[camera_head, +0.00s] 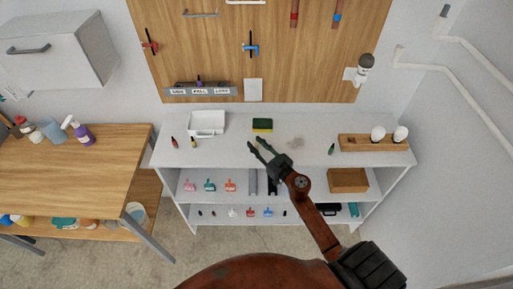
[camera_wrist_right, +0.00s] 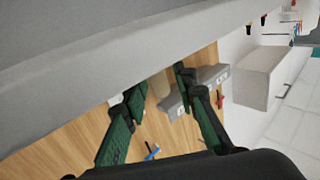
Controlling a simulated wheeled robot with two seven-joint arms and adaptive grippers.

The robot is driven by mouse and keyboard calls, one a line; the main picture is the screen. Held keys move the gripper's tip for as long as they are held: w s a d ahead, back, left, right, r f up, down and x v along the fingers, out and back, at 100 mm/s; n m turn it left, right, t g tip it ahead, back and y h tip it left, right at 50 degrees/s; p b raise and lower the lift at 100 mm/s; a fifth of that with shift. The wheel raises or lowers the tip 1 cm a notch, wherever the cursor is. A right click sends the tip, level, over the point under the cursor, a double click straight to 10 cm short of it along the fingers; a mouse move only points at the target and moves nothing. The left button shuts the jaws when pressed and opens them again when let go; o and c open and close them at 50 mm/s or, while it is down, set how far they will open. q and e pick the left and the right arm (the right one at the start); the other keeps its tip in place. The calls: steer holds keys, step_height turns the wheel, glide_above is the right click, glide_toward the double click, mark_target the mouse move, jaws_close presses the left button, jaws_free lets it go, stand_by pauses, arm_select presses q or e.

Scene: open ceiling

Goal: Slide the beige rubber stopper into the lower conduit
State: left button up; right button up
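My right gripper (camera_head: 256,145) is over the white shelf top, with its two dark green fingers apart. In the right wrist view its fingers (camera_wrist_right: 157,86) are also spread. A small beige piece (camera_wrist_right: 159,85) shows between the fingertips there; I cannot tell whether it is the rubber stopper or something behind, and it does not clearly touch either finger. No stopper is clear in the head view. Two white conduits run on the right wall. The lower conduit (camera_head: 440,68) has a bent end; the upper conduit (camera_head: 470,45) is above it. My left gripper is out of view.
A white tray (camera_head: 206,123), a sponge (camera_head: 262,125) and a wooden holder with bulbs (camera_head: 365,143) stand on the shelf top. A labelled rail (camera_head: 200,91) hangs on the wooden board. A wall lamp (camera_head: 360,70) is left of the conduits. The shelf's middle is mostly clear.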

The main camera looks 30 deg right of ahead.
jaws_close()
steer(key=shift+r, duration=0.15)
